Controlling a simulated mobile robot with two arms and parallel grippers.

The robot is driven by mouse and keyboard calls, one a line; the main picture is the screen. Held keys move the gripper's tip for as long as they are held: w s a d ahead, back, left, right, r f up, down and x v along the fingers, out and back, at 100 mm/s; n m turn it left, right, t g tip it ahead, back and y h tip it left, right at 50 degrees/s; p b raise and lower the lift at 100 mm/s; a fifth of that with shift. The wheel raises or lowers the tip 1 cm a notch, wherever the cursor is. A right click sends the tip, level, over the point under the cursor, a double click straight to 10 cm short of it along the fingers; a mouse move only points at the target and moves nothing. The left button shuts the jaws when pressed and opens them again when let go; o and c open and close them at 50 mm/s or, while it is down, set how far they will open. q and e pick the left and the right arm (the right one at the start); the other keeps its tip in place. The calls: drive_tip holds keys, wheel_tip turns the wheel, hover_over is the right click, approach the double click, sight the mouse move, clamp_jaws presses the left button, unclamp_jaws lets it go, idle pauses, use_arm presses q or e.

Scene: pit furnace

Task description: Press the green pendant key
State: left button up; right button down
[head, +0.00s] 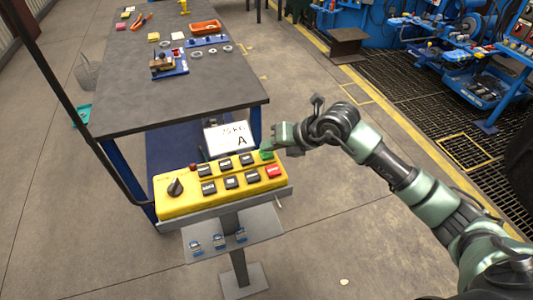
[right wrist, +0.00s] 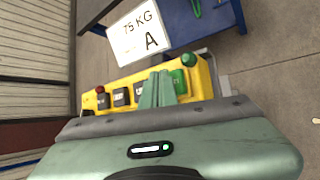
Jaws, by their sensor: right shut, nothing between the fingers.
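The yellow pendant box (head: 190,205) stands tilted on a post, with black keys in rows, a red key (head: 274,171) and a green key (head: 267,155) at its right end. My right gripper (head: 271,146) is shut and empty, close to the green key at the box's upper right corner. In the right wrist view the shut fingers (right wrist: 158,84) stand just left of the green key (right wrist: 180,80) and cover part of the key row. I cannot tell whether they touch. My left gripper is not in view.
A green dome (right wrist: 189,59) and a red dome (right wrist: 100,89) sit on the box's far edge. A sign reading 75 KG A (head: 227,138) stands behind it. A dark workbench (head: 180,98) lies beyond. A small shelf (head: 220,250) is below the box.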

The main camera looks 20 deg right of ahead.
sight(270, 154)
drive_tip(key=shift+f+b, duration=0.45)
drive_tip(key=shift+f, duration=0.05)
idle(0.6)
idle(0.3)
drive_tip(key=shift+r+p, duration=0.6)
drive_tip(key=shift+r, duration=0.35)
drive_tip(key=shift+r, duration=0.1)
drive_tip(key=shift+r+p, duration=1.65)
drive_tip(key=shift+r, duration=0.8)
